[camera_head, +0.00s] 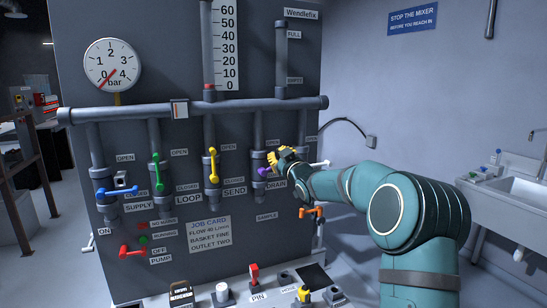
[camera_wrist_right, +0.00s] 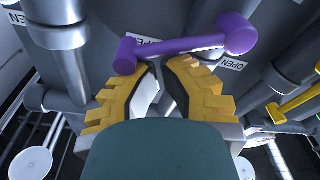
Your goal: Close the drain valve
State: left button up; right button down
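The purple drain valve handle (camera_head: 264,171) sits by the DRAIN label (camera_head: 276,184) on the panel, partly covered by my right gripper. In the right wrist view the purple handle (camera_wrist_right: 185,46) lies crosswise just beyond the fingertips. My right gripper (camera_head: 280,157) has yellow-padded fingers. In the wrist view its fingertips (camera_wrist_right: 158,64) are close together, with a narrow gap, and nothing shows held between them. I cannot tell whether the tips touch the handle. My left gripper is not in view.
Blue (camera_head: 118,190), green (camera_head: 158,172) and yellow (camera_head: 213,165) valve handles stand left of the drain valve. A red pump handle (camera_head: 131,251) is lower left and an orange handle (camera_head: 311,212) lower right. A horizontal pipe (camera_head: 185,109) runs above. A sink (camera_head: 515,195) is far right.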

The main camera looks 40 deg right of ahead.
pick_arm(q)
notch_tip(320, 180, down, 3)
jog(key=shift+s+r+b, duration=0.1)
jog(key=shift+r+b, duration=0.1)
jog(key=shift+b, duration=0.9)
pick_arm(e)
jog(key=f+m, duration=0.1)
jog(key=d+m, duration=0.1)
jog(key=m, duration=0.1)
jog(key=f+m+h, duration=0.1)
jog(key=shift+s+d+f+m, duration=0.2)
jog(key=shift+d+f+m, duration=0.1)
jog(key=shift+d+f, duration=0.05)
